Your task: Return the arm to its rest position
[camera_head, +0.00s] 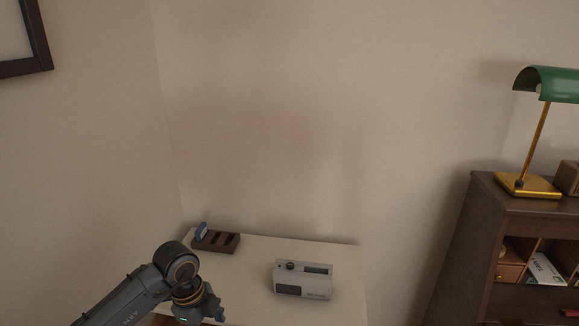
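My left arm (135,297) comes in from the lower left and bends at a dark round joint. My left gripper (211,306) is partly seen at the bottom, over the near left part of a white table (258,262). Its fingers are too small and hidden to tell open from shut, and nothing is clearly seen in it. My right gripper is not in view.
A grey box-shaped device (303,281) stands to the right. A dark wooden desk (461,253) with a green lamp (545,84) is at right.

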